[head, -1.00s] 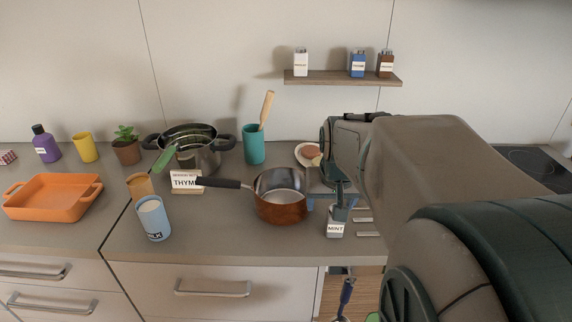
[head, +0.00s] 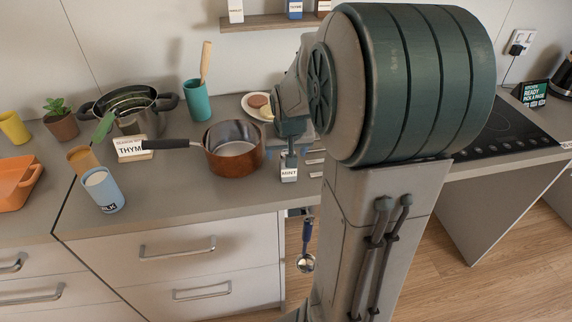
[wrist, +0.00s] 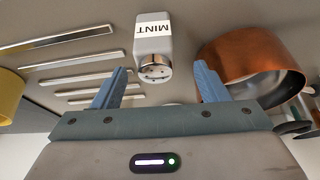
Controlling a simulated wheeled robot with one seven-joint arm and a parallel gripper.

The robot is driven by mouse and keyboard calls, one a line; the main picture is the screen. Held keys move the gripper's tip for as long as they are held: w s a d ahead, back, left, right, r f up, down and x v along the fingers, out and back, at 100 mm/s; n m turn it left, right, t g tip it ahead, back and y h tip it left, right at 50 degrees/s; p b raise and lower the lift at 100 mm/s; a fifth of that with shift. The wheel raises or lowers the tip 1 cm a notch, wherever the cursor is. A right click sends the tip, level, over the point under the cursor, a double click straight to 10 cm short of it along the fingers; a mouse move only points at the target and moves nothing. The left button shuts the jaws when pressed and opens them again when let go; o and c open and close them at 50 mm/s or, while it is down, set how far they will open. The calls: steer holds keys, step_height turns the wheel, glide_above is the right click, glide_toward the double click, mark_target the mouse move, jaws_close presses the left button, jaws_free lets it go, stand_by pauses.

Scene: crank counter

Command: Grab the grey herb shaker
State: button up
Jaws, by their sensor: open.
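The grey herb shaker, labelled MINT, stands on the counter just right of the copper saucepan in the head view (head: 289,173). In the wrist view the shaker (wrist: 153,45) appears upside down, its holed top towards me. My gripper (wrist: 157,88) is open, with one blue finger to each side of the line to the shaker. The shaker looks just beyond the fingertips, and I see no contact. In the head view my gripper (head: 289,152) is at the shaker's upper end, partly hidden by my arm.
The copper saucepan (head: 233,162) is close beside the shaker, its handle pointing left. A card reading THYME (head: 132,150) and a blue milk cup (head: 103,192) stand further left. A shelf (head: 262,23) behind holds white, blue (head: 295,9) and brown shakers. A plate with food (head: 250,104) lies behind.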

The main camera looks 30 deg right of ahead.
steer(key=shift+s+x, duration=0.15)
steer(key=shift+x, duration=1)
steer(key=shift+s+x, duration=0.1)
steer(key=shift+x, duration=1.05)
steer(key=shift+d, duration=0.2)
steer(key=c, duration=1.1)
steer(key=shift+r, duration=0.1)
